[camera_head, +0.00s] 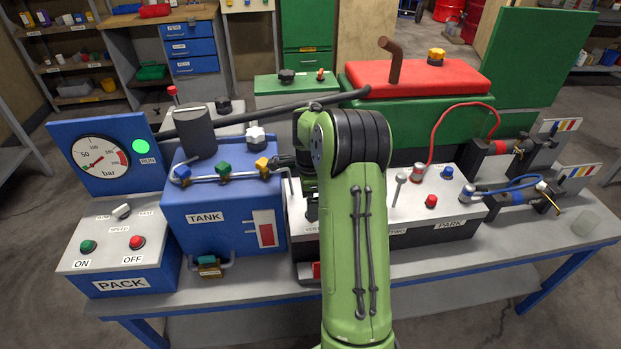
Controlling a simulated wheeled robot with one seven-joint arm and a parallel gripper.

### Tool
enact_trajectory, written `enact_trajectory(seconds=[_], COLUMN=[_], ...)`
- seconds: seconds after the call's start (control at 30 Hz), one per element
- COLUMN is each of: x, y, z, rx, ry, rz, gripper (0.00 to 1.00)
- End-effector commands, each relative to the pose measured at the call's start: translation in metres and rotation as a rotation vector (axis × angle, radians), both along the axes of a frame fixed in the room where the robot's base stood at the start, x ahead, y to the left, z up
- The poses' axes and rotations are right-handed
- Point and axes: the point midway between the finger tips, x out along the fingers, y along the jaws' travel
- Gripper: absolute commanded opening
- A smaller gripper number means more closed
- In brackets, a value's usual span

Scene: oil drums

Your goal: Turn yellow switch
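A small yellow switch (262,165) sits on the pipe along the top of the blue TANK box (203,216), at the right end of a row with a blue and a green one. My green arm rises in the middle of the view. My gripper (280,161) is a small dark shape pointing left, close beside the yellow switch. I cannot tell whether it touches the switch, or whether its fingers are open or shut.
The PACK box (120,256) with its gauge panel (100,157) stands at the left. A white-topped panel (445,195) with buttons and a lever is at the right, partly hidden by my arm. A white knob (256,137) and dark cylinder (195,131) rise behind the switch row.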

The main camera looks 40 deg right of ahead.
Motion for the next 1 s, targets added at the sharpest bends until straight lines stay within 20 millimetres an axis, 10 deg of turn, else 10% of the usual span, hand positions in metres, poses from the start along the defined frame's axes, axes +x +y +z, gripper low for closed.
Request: enact_trajectory(seconds=[0.43, 1.0], x=[0.001, 0.000], y=[0.000, 0.000], z=[0.120, 0.131], rx=[-0.003, -0.001], ry=[-0.003, -0.002], rz=[-0.001, -0.001], gripper=[0.89, 0.89])
